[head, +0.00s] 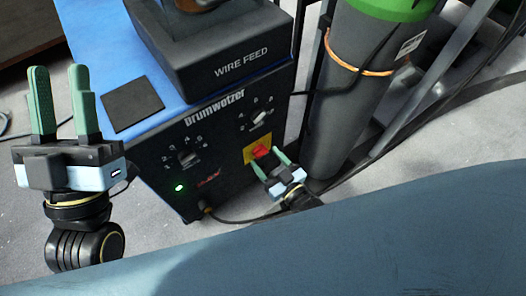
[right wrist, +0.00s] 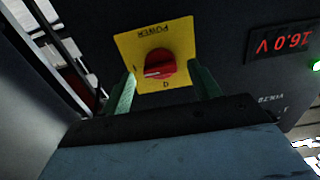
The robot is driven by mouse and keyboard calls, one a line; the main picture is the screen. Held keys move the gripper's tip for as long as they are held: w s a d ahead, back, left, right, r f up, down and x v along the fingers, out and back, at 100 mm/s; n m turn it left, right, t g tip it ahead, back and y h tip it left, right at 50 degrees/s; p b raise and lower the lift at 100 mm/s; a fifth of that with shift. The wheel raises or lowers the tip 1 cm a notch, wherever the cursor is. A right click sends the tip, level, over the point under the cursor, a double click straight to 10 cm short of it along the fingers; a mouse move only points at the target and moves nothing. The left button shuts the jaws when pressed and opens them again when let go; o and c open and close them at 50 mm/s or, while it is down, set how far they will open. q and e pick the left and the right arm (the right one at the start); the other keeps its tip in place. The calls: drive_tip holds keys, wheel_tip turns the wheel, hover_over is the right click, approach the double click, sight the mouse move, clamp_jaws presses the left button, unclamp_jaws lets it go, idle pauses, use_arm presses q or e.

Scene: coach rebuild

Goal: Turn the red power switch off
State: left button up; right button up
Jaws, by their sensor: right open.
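The red power switch (head: 260,152) is a round knob on a yellow plate (head: 249,155) at the lower right of the welder's front panel. In the right wrist view the red knob (right wrist: 159,66) shows upside down on its yellow plate (right wrist: 131,45), marked POWER. My right gripper (head: 269,163) is open, its green fingers pointing at the panel on either side of the knob. In the right wrist view the fingers (right wrist: 162,90) stand left and right of the knob; I cannot tell whether they touch it. My left gripper (head: 60,103) is open and empty at the left, fingers up.
The dark welder panel (head: 215,160) has two other dials, a lit green light (head: 179,188) and a red display reading 16.0 V (right wrist: 281,44). A wire feed unit (head: 225,60) sits on top. A gas cylinder (head: 355,100) stands close on the right. A cable runs below the panel.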

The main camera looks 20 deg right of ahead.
drive_tip(key=shift+w+a, duration=0.15)
drive_tip(key=shift+w, duration=0.25)
drive_tip(key=c, duration=1)
